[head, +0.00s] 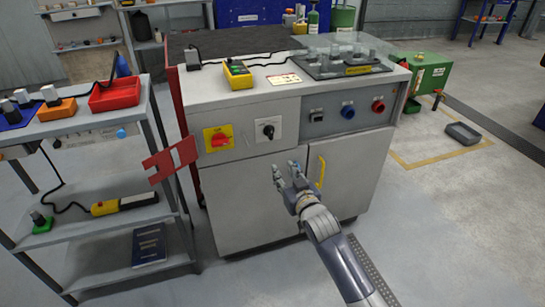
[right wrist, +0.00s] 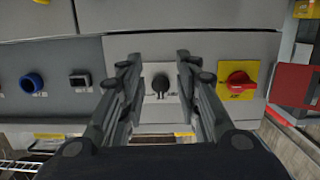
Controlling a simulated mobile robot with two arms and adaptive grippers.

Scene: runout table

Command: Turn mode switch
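The mode switch, which I take to be the black rotary knob (head: 268,130) on a white plate, is on the front of the grey cabinet (head: 232,200). My right gripper (head: 284,169) is open and empty, in front of the cabinet and below the knob in the head view. In the right wrist view the knob (right wrist: 161,84) appears between the two spread fingers, apart from both. Its grip bar looks about vertical there. My left gripper is not in view.
A red and yellow rotary switch (head: 218,139) sits left of the knob. Blue (head: 347,111) and red (head: 378,106) round controls are to its right. A yellow door handle (head: 321,172) is near my gripper. A red panel (head: 170,160) juts out at the cabinet's left, beside a shelf (head: 100,221).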

